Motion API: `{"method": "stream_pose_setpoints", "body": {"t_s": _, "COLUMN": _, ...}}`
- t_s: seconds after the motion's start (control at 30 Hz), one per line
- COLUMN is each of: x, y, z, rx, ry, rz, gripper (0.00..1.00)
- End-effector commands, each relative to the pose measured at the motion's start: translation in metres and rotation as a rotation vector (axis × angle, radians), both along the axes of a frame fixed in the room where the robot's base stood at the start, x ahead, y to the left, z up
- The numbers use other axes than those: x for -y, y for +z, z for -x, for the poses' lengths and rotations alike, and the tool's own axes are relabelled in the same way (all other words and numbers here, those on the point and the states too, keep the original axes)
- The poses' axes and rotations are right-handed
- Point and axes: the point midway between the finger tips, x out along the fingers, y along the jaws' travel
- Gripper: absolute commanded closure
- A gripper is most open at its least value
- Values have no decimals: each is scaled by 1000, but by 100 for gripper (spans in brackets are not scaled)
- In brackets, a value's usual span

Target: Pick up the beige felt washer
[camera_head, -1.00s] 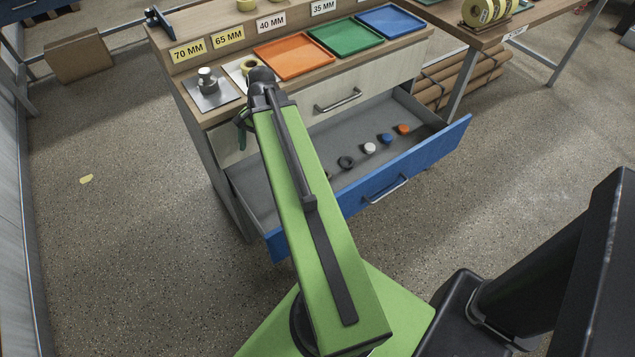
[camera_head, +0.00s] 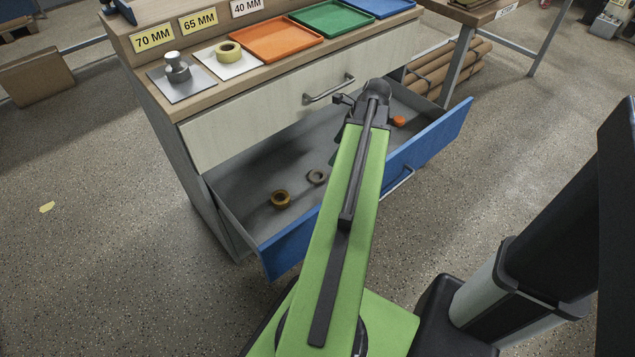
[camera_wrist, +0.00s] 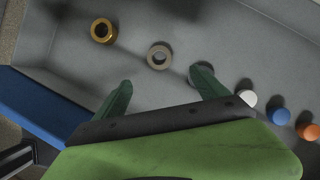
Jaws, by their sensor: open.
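In the head view the washer (camera_head: 317,177) lies just left of my green arm. My gripper (camera_wrist: 162,77) is open and empty, with its two dark green fingers spread. In the wrist view the washer is just beyond the fingertips, roughly midway between them. No contact with it shows. In the head view my arm mostly hides the gripper.
The open drawer has a blue front (camera_head: 430,144). A brass ring (camera_wrist: 103,31) lies left of the washer. White (camera_wrist: 247,99), blue (camera_wrist: 279,117) and orange (camera_wrist: 308,132) pieces lie to the right. A dark piece is partly hidden by the right finger.

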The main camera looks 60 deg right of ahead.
Motion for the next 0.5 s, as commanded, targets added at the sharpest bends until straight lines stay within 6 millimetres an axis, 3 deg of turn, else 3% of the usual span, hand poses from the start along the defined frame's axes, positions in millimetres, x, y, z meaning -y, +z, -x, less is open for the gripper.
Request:
{"method": "stream_pose_setpoints", "body": {"t_s": 0.03, "x": -1, "y": -23, "z": -4, "rx": 0, "ry": 1, "rz": 0, "gripper": 17}}
{"method": "stream_pose_setpoints", "body": {"t_s": 0.3, "x": -8, "y": -77, "z": -24, "rx": 0, "ry": -1, "rz": 0, "gripper": 17}}
{"method": "stream_pose_setpoints", "body": {"t_s": 0.5, "x": -10, "y": -83, "z": -30, "rx": 0, "ry": -3, "rz": 0, "gripper": 17}}
